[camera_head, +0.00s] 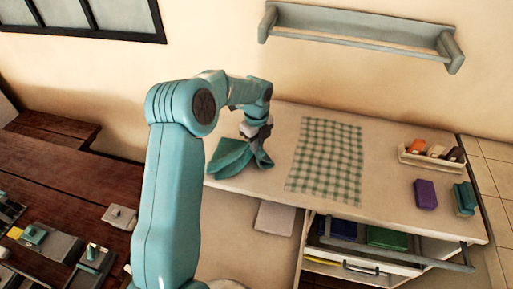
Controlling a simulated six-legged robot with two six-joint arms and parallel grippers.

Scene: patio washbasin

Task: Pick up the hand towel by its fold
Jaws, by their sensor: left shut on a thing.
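The hand towel (232,155) is a teal-green folded cloth at the left end of the pale counter (385,193). My left gripper (258,139) points down at the towel's upper right part and is shut on it. The cloth is bunched and drawn up into a peak under the jaws, and its lower parts spread at counter level. The fingertips are small and partly hidden by the cloth. My right gripper does not show.
A green checked cloth (327,160) lies flat right of the towel. Further right are a tray (408,157) with several small items, a purple block (425,194) and a teal block (464,198). An open drawer (400,257) juts out below the counter. A shelf (360,30) hangs above.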

